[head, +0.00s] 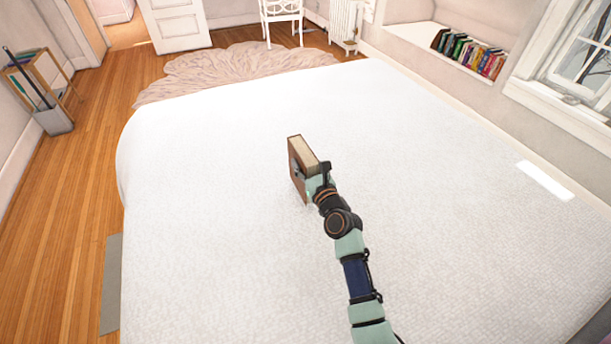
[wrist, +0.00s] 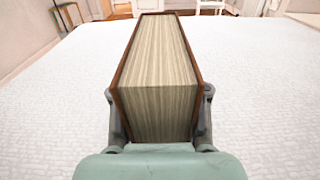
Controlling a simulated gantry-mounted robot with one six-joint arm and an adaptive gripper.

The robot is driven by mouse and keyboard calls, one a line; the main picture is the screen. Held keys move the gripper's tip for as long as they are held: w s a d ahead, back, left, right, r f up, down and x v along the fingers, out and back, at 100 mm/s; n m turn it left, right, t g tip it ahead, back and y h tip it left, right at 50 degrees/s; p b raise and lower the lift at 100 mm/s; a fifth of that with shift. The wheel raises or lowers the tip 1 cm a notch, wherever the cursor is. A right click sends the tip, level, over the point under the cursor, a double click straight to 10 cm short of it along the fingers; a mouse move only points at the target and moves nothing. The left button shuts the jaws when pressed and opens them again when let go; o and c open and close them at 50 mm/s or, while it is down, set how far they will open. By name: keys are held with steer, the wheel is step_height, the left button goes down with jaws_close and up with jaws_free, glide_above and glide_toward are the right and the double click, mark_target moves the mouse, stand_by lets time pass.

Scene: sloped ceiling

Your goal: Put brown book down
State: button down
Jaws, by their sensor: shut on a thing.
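The brown book (head: 297,172) is upright over the white bed in the head view, its page edges facing up and toward my arm. My gripper (head: 318,183) is shut on the near end of the book, with one finger on each cover. In the wrist view the book (wrist: 158,75) fills the middle, page block toward the camera, between the two fingers of the gripper (wrist: 158,125). I cannot tell whether its lower edge touches the bed (head: 210,230) or hangs just above it.
The bed top is wide and clear around the book. A window ledge with a row of books (head: 468,54) is at the back right. A rug (head: 230,70), a white chair (head: 281,15) and a radiator (head: 346,22) are beyond the bed. A wooden rack (head: 40,80) stands at left.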

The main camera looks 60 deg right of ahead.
step_height(320, 180, down, 4)
steer(key=shift+r+b, duration=0.2)
steer(key=shift+b, duration=0.9)
steer(key=shift+r, duration=0.1)
steer(key=c, duration=0.5)
jaws_free()
steer(key=shift+f, duration=0.2)
steer(key=shift+c, duration=0.2)
steer(key=shift+r, duration=0.1)
